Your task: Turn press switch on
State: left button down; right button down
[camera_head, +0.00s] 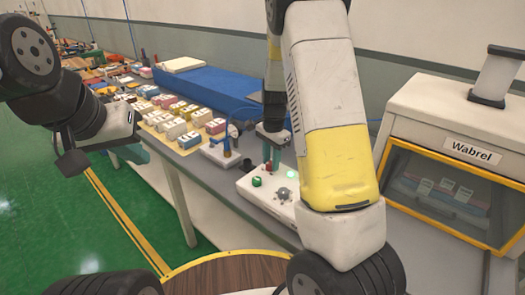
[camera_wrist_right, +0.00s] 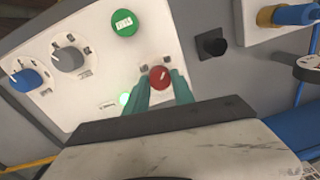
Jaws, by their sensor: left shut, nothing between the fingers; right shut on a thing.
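A white control box (camera_head: 252,190) sits on the workbench; its panel also fills the upper left of the right wrist view (camera_wrist_right: 90,85). On it is a red knob (camera_wrist_right: 160,77) with a pale mark. My right gripper (camera_head: 273,160) reaches down to the panel, and its teal fingers (camera_wrist_right: 161,88) are shut on the red knob, one on each side. A small green light (camera_wrist_right: 125,98) glows beside the fingers. The panel also has a green button (camera_wrist_right: 124,22), a grey knob (camera_wrist_right: 68,58) and a blue knob (camera_wrist_right: 27,78). My left gripper (camera_head: 135,153) is shut and empty, away from the box.
A Wabrel machine with a yellow-framed window (camera_head: 450,190) stands at the right. Green floor is clear at the left.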

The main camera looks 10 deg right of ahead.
jog(key=shift+m, duration=0.5)
jog(key=c, duration=1.1)
grip_release()
notch_tip(320, 180, up, 8)
jog(key=shift+s+f, duration=0.1)
